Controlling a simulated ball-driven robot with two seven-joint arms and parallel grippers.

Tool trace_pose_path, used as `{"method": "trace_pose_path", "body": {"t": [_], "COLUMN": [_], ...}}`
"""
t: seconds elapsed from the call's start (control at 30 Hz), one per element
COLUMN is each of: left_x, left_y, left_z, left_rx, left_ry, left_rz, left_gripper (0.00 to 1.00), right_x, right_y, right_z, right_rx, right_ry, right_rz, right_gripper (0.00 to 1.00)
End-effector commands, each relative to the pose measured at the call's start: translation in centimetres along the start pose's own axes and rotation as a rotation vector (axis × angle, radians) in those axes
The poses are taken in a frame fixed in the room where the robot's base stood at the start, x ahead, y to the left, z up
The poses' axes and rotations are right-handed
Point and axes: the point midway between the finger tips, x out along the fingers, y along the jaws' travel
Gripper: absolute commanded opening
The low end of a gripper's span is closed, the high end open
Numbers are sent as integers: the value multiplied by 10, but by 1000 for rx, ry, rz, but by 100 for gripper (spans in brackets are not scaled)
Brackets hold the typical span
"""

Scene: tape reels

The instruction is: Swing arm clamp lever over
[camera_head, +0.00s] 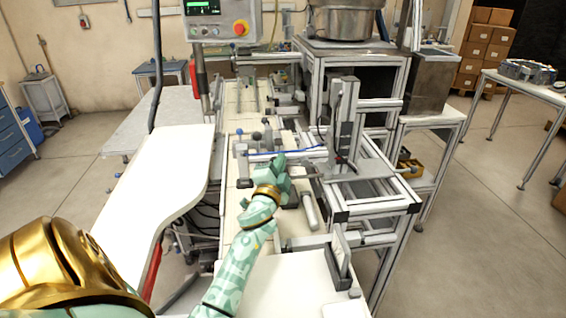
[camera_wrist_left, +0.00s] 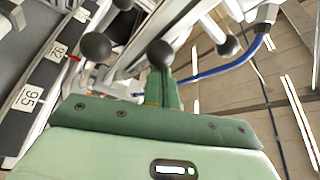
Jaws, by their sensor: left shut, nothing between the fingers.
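Several dark ball knobs on thin metal rods stand on the machine beyond my left gripper. In the head view one knob (camera_head: 256,136) sits left of the gripper. I cannot tell which rod is the swing arm clamp lever. My left gripper (camera_head: 281,158) is shut and empty, over the machine's middle. In the left wrist view its closed green fingers (camera_wrist_left: 165,92) point at a ball knob (camera_wrist_left: 160,53), which overlaps their tips. Whether they touch cannot be told. Another knob (camera_wrist_left: 95,46) lies to the left and another (camera_wrist_left: 228,46) to the right. My right gripper is not in view.
A blue hose (camera_wrist_left: 210,70) runs past the fingers' right side. A numbered scale (camera_wrist_left: 40,80) lies at the left of the wrist view. An upright metal post (camera_head: 343,120) stands right of the gripper. A white worktop (camera_head: 165,190) is at the left.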

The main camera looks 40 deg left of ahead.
Motion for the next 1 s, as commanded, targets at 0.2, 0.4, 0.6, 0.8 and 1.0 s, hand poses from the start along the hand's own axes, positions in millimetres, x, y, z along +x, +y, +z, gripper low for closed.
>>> {"method": "trace_pose_path", "body": {"t": [0.2, 0.4, 0.6, 0.8, 1.0], "left_x": [-2, -2, -2, -2, 1], "left_y": [6, 6, 7, 7, 1], "left_z": [4, 5, 5, 5, 2], "left_rx": [1, 0, 0, 1, 0], "left_ry": [-1, -1, -1, -1, -1], "left_rz": [1, 1, 2, 2, 1], "left_gripper": [0, 0, 0, 0, 0], "right_x": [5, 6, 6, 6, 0], "right_y": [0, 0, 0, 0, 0], "right_z": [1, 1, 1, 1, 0], "right_rx": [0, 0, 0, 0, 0], "right_ry": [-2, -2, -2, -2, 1], "right_rz": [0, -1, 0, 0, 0], "right_gripper": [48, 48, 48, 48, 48]}}
